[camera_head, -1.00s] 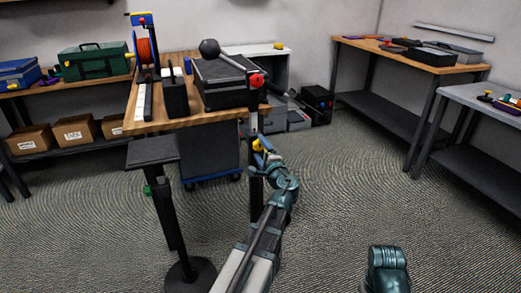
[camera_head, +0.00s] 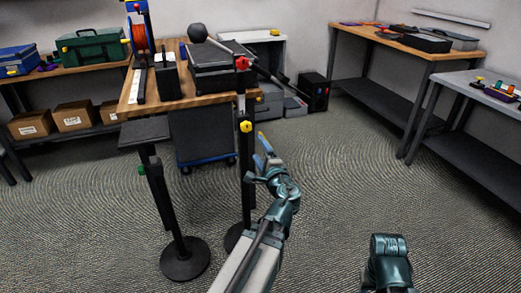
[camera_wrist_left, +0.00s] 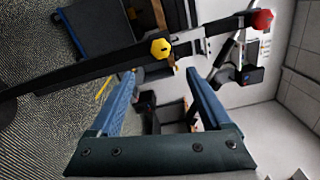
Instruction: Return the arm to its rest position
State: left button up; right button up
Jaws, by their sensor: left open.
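My left arm reaches up from the bottom middle of the head view. My left gripper (camera_head: 265,148) is open, its blue fingers pointing up, just right of a dark post with a yellow knob (camera_head: 246,127). In the left wrist view, my left gripper (camera_wrist_left: 160,92) has its two blue fingers wide apart with nothing between them. The yellow knob (camera_wrist_left: 160,48) lies beyond the fingertips there, apart from them. A teal link of my right arm shows at the lower right of the head view; its gripper is out of frame.
A wooden workbench (camera_head: 128,103) with a red cable reel (camera_head: 139,37) and a black case (camera_head: 218,75) stands ahead. A round-based stand (camera_head: 185,260) is left of my arm. Floor to the right is open.

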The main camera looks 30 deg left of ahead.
pick_arm(q)
jog(key=shift+d+f, duration=0.1)
jog(key=s+d+f+n+g+h, duration=0.3)
jog(key=d+f, duration=0.3)
jog(key=f, duration=0.1)
jog(key=s+d+f+n+g+h, duration=0.2)
jog(key=d+f+n+g+h, duration=0.1)
jog(key=d+f, duration=0.35)
jog(key=s+d+f+g+h, duration=0.35)
jog(key=s+d, duration=0.25)
jog(key=d, duration=0.4)
jog(key=s+d+f+g+h, duration=0.25)
jog(key=s+d+f, duration=0.25)
jog(key=s+d, duration=0.3)
notch_tip(320, 180, up, 33)
jog(key=w+d+p, duration=0.1)
jog(key=p, duration=3.1)
jog(key=shift+w+d+h+p, duration=0.25)
jog(key=shift+h+p, duration=0.05)
jog(key=shift+p, duration=0.1)
jog(key=shift+a, duration=0.1)
jog(key=shift+c, duration=0.2)
